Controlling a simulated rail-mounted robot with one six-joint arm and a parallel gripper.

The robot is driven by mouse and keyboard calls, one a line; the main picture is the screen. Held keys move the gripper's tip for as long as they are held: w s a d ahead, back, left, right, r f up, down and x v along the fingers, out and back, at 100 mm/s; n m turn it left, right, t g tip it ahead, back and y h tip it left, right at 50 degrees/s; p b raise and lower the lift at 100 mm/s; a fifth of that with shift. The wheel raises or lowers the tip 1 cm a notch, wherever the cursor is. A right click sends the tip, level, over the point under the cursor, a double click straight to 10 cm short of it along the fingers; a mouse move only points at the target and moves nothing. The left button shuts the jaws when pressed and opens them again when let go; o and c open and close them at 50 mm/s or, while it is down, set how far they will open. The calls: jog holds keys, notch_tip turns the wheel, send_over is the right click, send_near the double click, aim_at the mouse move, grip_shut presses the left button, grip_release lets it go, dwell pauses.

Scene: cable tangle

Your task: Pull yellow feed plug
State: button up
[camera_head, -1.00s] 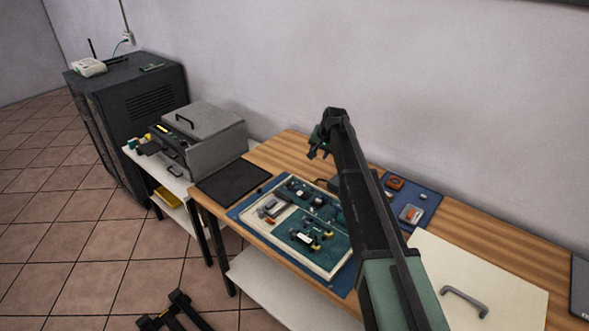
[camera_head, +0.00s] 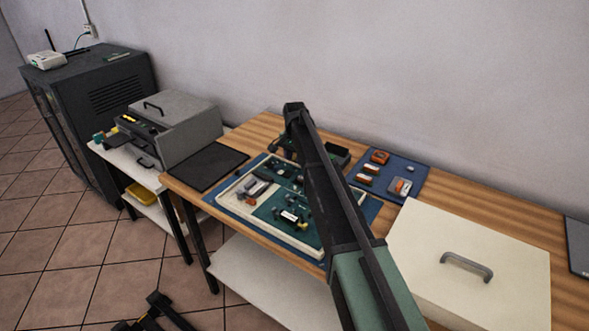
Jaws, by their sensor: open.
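A cream-framed tray (camera_head: 225,201) holds a green circuit board (camera_head: 268,208) with several small parts and dark leads. A small yellow part (camera_head: 304,228) sits near the board's front right; I cannot tell whether it is the yellow feed plug. Yellow pieces (camera_head: 128,118) also show at the front of the grey lidded machine. My gripper (camera_head: 287,147) is open and seems empty, above the back of the tray, largely hidden by my arm. My arm also covers the right side of the board.
A blue mat (camera_head: 412,185) with small orange and white parts lies right of my arm. A white panel with a grey handle (camera_head: 466,266) covers the table's right part. A black pad (camera_head: 207,166) lies left of the tray. The grey machine (camera_head: 180,125) stands on a side table.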

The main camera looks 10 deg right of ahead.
jog(key=shift+c, duration=0.3)
grip_shut()
jog(key=shift+w+d, duration=0.6)
jog(key=shift+w, duration=0.05)
jog(key=shift+o, duration=0.3)
grip_release()
